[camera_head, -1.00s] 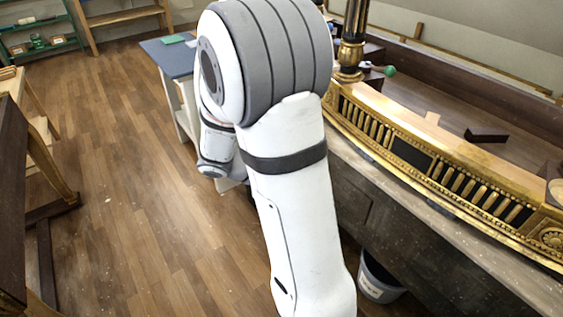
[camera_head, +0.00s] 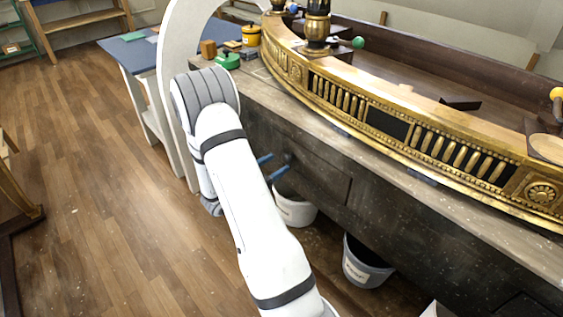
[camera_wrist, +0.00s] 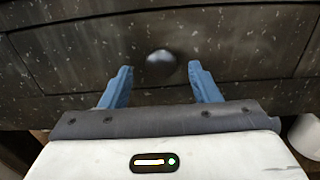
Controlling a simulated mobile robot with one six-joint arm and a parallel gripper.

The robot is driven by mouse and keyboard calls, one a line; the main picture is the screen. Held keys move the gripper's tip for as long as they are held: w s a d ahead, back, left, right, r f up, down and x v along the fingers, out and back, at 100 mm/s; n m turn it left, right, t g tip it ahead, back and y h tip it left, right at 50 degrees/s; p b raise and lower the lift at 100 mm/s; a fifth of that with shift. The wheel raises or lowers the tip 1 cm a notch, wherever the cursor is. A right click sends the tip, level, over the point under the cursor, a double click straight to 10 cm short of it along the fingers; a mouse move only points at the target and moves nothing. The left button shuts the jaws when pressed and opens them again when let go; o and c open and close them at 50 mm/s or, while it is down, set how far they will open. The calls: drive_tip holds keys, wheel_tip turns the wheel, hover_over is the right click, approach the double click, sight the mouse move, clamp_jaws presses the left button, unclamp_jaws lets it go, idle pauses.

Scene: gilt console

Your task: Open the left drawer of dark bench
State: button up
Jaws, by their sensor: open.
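The dark bench (camera_head: 390,215) runs along the right side of the head view, with a light worn top edge. Its left drawer (camera_head: 322,178) is a dark front panel that looks shut. The drawer's round dark knob (camera_wrist: 161,65) shows in the wrist view, a little beyond and between my fingertips; in the head view the knob (camera_head: 288,158) is small beside the blue fingers. My gripper (camera_head: 268,166) is open in front of the drawer. In the wrist view its two blue fingers (camera_wrist: 160,72) stand apart on either side of the knob, not visibly touching it.
A white bucket (camera_head: 295,207) and a grey bucket (camera_head: 364,264) stand on the floor under the bench. A long gilt carved piece (camera_head: 400,130) lies on the bench top. Wooden floor (camera_head: 110,190) to the left is clear.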

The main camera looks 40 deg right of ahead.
drive_tip(key=shift+w+d, duration=0.1)
drive_tip(key=shift+d, duration=1.25)
drive_tip(key=shift+c, duration=0.6)
